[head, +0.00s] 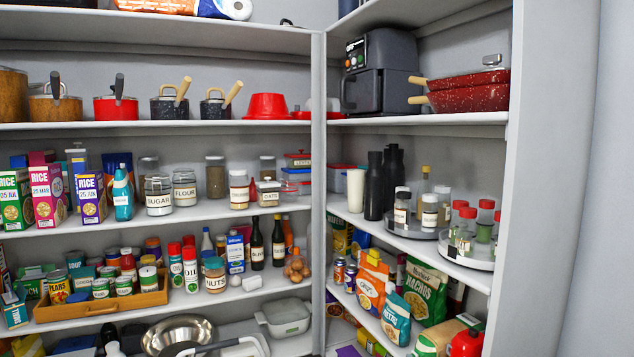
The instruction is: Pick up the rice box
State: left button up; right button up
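Three boxes marked RICE stand upright side by side at the left end of the middle shelf (180,219). The leftmost is a green rice box (14,203), partly cut by the picture's left edge, with a 05 JUL label. Beside it is a pink rice box (46,197) with a 25 MAR label. To its right is a purple rice box (91,199) that seems to read 25 JUN. More boxes stand behind them, partly hidden. Neither of my grippers is in view.
A blue bottle (123,196) stands just right of the purple box, then a sugar jar (158,196) and a flour jar (185,190). Pots line the shelf above. A wooden crate of cans (85,312) is on the shelf below. A side shelf unit (560,180) stands at right.

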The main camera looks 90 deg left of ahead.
aim_at(48, 190)
jog(key=u, duration=4.2)
jog(key=z, duration=4.55)
jog(key=u, duration=4.55)
